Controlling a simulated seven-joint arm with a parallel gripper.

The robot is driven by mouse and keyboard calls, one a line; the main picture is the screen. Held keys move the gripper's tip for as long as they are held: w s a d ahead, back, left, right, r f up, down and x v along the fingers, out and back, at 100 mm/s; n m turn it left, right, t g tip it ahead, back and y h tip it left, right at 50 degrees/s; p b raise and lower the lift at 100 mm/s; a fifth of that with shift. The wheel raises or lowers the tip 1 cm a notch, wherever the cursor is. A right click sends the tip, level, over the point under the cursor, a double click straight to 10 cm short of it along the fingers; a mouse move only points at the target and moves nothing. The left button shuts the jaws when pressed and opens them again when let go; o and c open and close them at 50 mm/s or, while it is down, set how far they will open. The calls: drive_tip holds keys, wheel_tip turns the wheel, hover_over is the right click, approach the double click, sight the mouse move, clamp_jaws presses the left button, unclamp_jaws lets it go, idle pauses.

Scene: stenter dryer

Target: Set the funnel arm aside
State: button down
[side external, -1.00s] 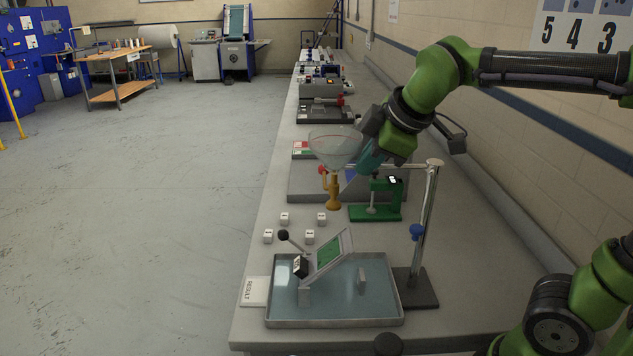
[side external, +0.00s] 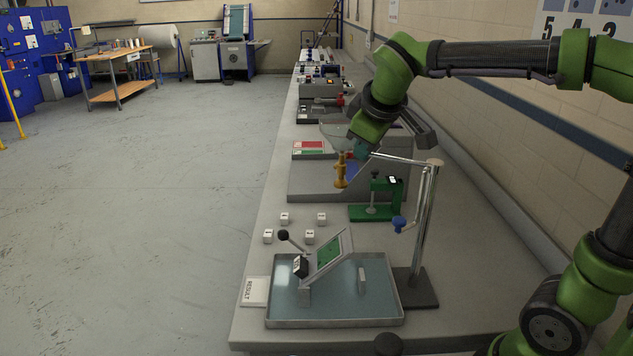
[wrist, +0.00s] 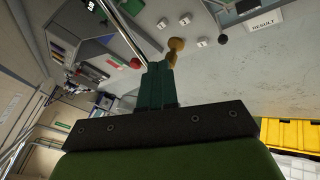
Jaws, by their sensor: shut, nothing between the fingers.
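The funnel arm is a chrome rod (side external: 404,159) on an upright post (side external: 426,215). It carries a clear funnel (side external: 336,131) with a brass nozzle (side external: 341,172). The funnel hangs over the grey equipment behind the tray, not over the tray. My gripper (side external: 358,150) is shut and empty, right beside the funnel; I cannot tell whether they touch. In the wrist view my teal fingers (wrist: 157,84) are together, with the nozzle (wrist: 175,46) just beyond them and the rod (wrist: 121,47) to the left. The funnel's bowl cannot be made out there.
Several white cubes (side external: 309,237) lie left of centre.

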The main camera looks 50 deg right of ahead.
drive_tip(key=w+d+m+g+h, duration=0.1)
drive_tip(key=d+m+g, duration=0.3)
drive_tip(key=d+m, duration=0.5)
drive_tip(key=shift+d+h, duration=0.35)
drive_tip(key=shift+h, duration=0.55)
drive_tip(key=shift+d, duration=0.15)
drive_tip(key=a+r, duration=0.9)
drive_tip(key=shift+w+a, duration=0.3)
drive_tip(key=shift+a, duration=0.05)
